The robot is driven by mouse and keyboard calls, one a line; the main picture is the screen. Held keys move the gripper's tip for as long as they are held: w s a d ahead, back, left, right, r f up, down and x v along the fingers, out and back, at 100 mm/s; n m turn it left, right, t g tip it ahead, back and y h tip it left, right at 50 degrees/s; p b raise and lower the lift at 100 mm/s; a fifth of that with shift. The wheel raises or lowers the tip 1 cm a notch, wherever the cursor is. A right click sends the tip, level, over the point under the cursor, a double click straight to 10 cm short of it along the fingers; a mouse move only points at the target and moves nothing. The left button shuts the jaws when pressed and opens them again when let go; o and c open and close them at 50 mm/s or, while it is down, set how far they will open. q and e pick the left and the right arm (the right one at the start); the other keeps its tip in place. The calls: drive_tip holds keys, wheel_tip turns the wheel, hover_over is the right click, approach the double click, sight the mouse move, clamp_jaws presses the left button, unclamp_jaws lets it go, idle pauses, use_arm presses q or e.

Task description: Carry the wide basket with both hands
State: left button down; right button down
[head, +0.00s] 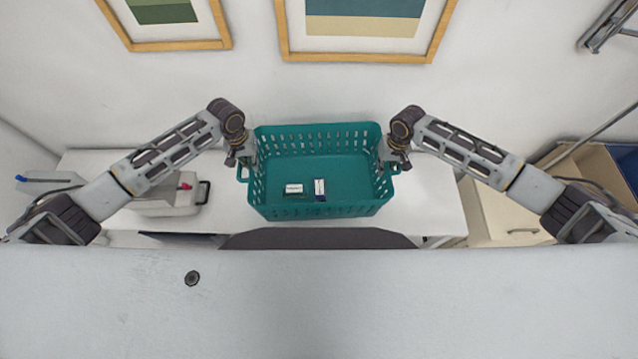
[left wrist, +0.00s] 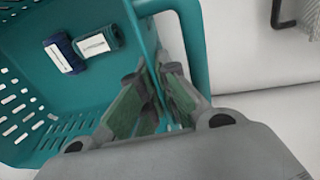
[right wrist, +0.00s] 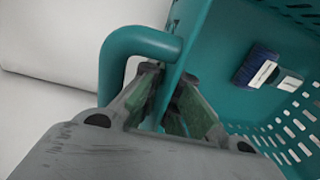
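The wide teal basket (head: 320,212) is upright above the white table, with slotted walls and a loop handle at each end; I cannot tell if its base touches the table. My left gripper (head: 240,157) is at its left end, and the left wrist view shows the fingers (left wrist: 156,78) closed on the end wall beside the handle (left wrist: 195,50). My right gripper (head: 394,160) is at the right end, its fingers (right wrist: 167,78) likewise closed on the wall beside the other handle (right wrist: 118,55).
The white table (head: 430,200) has free room right of the basket. A grey-white case-like object (head: 172,200) stands on its left part. Framed pictures (head: 365,25) hang on the wall behind. A cardboard box (head: 590,175) and a drawer unit (head: 510,225) are at the right.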

use_arm(q)
drive_tip(key=shift+f, duration=0.1)
use_arm(e)
drive_tip(key=shift+d+f, duration=0.1)
drive_tip(key=shift+f, duration=0.05)
